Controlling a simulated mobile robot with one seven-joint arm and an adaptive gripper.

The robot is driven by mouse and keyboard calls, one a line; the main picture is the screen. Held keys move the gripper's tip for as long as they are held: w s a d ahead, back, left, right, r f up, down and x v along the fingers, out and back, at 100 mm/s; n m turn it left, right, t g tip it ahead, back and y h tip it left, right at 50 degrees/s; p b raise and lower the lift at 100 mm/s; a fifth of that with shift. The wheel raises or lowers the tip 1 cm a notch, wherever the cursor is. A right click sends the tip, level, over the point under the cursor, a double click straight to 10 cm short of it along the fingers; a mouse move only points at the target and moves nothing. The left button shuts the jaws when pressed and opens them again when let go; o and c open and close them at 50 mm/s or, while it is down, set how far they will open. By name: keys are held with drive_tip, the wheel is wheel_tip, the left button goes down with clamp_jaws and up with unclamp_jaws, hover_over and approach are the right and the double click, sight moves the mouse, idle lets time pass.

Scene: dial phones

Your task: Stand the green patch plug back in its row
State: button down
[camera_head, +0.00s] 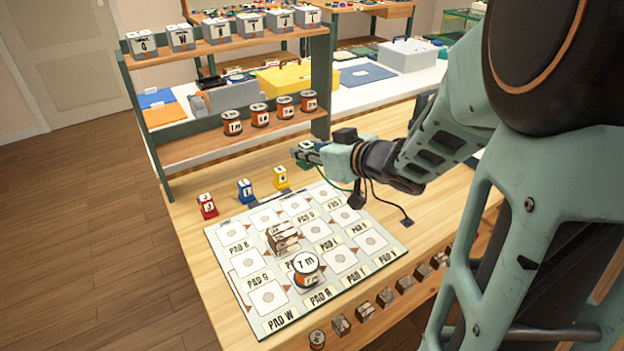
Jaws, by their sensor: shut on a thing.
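The green patch plug (304,163) shows at the tip of my gripper (308,152), which is shut on it. The fingers hide much of the plug, and I cannot tell whether its base touches the bench. The row runs along the far edge of the pad board: a red plug (207,206), a blue plug (245,191) and a yellow plug (280,178) all stand upright. The green plug is at the right end of this line, just beyond and to the right of the yellow one.
A shelf unit (240,137) with labelled drums and blocks stands close behind my gripper. Dark cables lie on the bench at right.

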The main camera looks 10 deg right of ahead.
drive_tip(key=shift+s+a+r+m+t+h, duration=0.2)
drive_tip(key=shift+a+m+t+h, duration=0.15)
drive_tip(key=shift+m+h, duration=0.15)
drive_tip(key=w+d+f+b, duration=0.1)
drive_tip(key=w+f, duration=0.2)
drive_tip(key=w, duration=0.1)
drive_tip(key=w+d+f+b, duration=0.1)
drive_tip(key=w+f+b, duration=0.1)
drive_tip(key=w+f, duration=0.1)
drive_tip(key=w+d+f+b, duration=0.1)
drive_tip(key=w+d+f, duration=0.1)
drive_tip(key=w, duration=0.3)
drive_tip(key=shift+w+f+b, duration=0.25)
drive_tip(key=shift+f+b, duration=0.15)
drive_tip(key=shift+f, duration=0.1)
drive_tip(key=shift+w+d+f, duration=0.1)
drive_tip(key=shift+w+f, duration=0.25)
drive_tip(key=shift+f, duration=0.15)
drive_tip(key=shift+f+b, duration=0.7)
drive_tip(key=shift+f, duration=0.8)
drive_tip(key=shift+f, duration=0.2)
drive_tip(key=c, duration=1.7)
unclamp_jaws()
drive_tip(key=shift+c, duration=0.2)
drive_tip(key=shift+r, duration=0.15)
